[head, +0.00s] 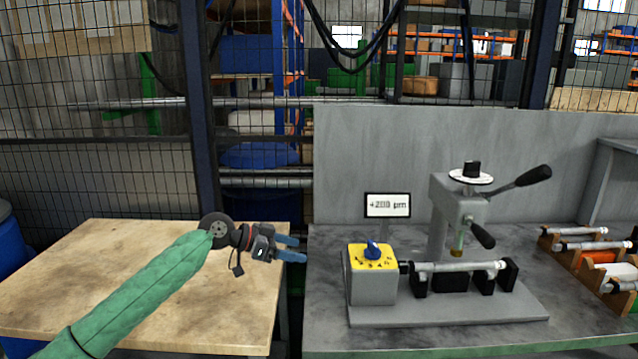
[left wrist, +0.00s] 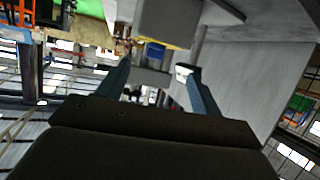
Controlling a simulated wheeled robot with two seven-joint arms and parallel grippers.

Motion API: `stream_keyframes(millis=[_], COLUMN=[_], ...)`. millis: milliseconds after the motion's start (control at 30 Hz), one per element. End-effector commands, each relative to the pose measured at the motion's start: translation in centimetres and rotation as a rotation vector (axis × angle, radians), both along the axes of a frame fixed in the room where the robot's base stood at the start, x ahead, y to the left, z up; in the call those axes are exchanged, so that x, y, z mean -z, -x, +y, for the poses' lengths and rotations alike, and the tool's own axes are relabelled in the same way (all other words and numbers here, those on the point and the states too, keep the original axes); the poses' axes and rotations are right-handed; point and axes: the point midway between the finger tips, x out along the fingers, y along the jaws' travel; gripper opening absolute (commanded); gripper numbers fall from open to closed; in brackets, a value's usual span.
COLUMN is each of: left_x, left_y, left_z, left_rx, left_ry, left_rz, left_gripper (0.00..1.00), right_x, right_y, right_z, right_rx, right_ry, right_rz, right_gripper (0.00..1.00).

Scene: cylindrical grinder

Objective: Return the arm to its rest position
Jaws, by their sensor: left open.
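My left arm comes in from the lower left in a green sleeve. Its gripper (head: 290,249) is in the air above the right edge of the wooden table, left of the grinder's control box. The two blue fingers are apart with nothing between them. In the left wrist view the gripper (left wrist: 155,88) also shows its fingers spread, with the grey box beyond them. The grinder (head: 440,310) stands on the grey bench, with a yellow-topped box (head: 372,285), a blue knob (head: 373,249) and a shaft (head: 455,266) lying across black supports. My right gripper does not show.
A display (head: 388,205) reading about +200 µm stands behind the grinder. A rack (head: 590,262) with several shafts is at the right. The wooden table (head: 110,270) is bare. A grey panel (head: 375,150) and a mesh fence stand behind. A blue barrel (head: 10,245) is at far left.

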Motion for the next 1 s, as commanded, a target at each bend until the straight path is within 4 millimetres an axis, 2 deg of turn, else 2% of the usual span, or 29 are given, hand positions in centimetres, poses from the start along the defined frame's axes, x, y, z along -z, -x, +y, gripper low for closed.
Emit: stream_keyframes(millis=[200, 533, 667, 900, 1000], left_x=[1.5, 2.9, 2.3, -1.5, -2.0], left_y=[0.3, 0.7, 0.9, 1.5, 2.3], left_z=[0.6, 1.9, 2.8, 3.7, 3.8], left_rx=[-0.028, -0.112, -0.173, -0.346, -0.426], left_ry=[-0.064, -0.251, -0.334, -0.458, -0.484], left_rz=[0.09, 0.086, 0.048, -0.077, -0.112], left_gripper=[0.65, 0.65, 0.65, 0.65, 0.65], right_x=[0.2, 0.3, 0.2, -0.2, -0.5], right_y=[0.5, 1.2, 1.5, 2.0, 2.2], right_z=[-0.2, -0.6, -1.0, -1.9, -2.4], right_rx=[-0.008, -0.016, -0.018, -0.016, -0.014], right_ry=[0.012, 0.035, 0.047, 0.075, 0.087], right_rz=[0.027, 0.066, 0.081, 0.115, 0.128], right_gripper=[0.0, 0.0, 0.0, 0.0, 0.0])
